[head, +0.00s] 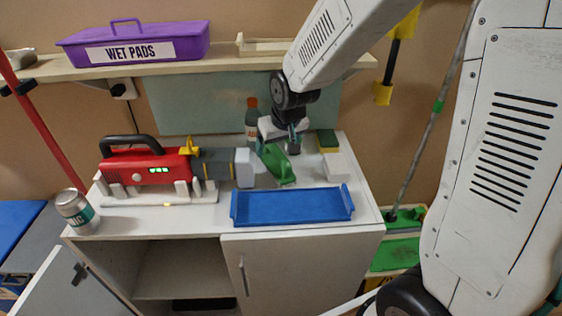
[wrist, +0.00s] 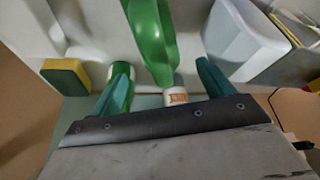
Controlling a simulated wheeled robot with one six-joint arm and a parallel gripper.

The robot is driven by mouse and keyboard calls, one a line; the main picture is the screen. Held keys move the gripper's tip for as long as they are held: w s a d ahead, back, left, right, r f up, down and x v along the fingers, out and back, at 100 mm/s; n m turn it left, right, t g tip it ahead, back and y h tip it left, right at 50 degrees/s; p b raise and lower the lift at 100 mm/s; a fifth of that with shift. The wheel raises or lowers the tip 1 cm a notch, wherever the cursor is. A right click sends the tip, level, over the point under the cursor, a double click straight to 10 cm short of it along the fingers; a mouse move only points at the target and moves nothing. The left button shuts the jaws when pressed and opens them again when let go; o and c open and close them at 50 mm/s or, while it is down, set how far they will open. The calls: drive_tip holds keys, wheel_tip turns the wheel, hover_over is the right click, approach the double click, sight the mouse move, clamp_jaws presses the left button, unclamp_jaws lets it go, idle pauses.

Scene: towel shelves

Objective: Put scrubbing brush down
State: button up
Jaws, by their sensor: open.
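The green scrubbing brush (head: 277,166) rests on the white cabinet top (head: 208,215), behind the blue tray. My gripper (head: 292,148) is just above and behind the brush. In the wrist view, the green brush handle (wrist: 151,45) shows between the two teal fingers of my gripper (wrist: 162,72). The fingers are apart, with gaps on both sides of the handle. The brush's bristles are hidden in both views.
The blue tray (head: 292,220) lies at the front. A red machine (head: 148,167) stands left, with a can (head: 75,210) at the corner. A bottle (head: 252,128) stands behind my gripper. A sponge (head: 327,138) and white block (head: 336,167) are to the right. A shelf (head: 222,63) is above.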

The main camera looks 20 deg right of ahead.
sight(277, 151)
drive_tip(key=x, duration=0.4)
drive_tip(key=shift+s+f, duration=0.1)
drive_tip(key=shift+s, duration=0.35)
drive_tip(key=shift+w+f, duration=0.2)
drive_tip(key=shift+f, duration=0.25)
drive_tip(key=c, duration=1.2)
drive_tip(key=shift+r, duration=0.1)
